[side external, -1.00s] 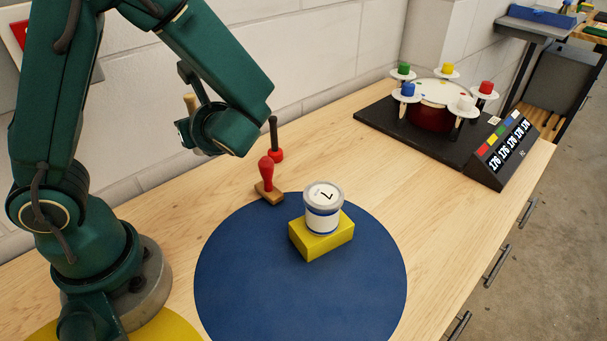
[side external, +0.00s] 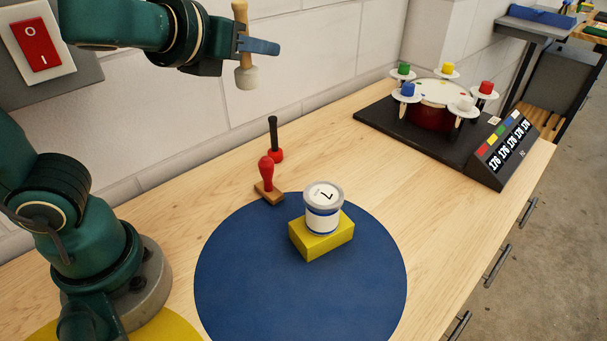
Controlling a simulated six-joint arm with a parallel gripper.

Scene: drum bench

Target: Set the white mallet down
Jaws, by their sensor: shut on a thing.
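The white mallet (side external: 246,77) has a light wooden handle and a pale, rounded head. My gripper (side external: 256,46) is shut on its handle and holds it upright, head down, high above the bench in front of the wall. The top of the handle rises above the jaws. Nothing touches the head from below.
A red stamp with wooden base (side external: 267,181) and a black-handled red mallet (side external: 275,142) stand under my gripper's side. A white tin (side external: 323,208) sits on a yellow block (side external: 322,240) on the blue round mat (side external: 240,285). A drum stand (side external: 405,128) is at right.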

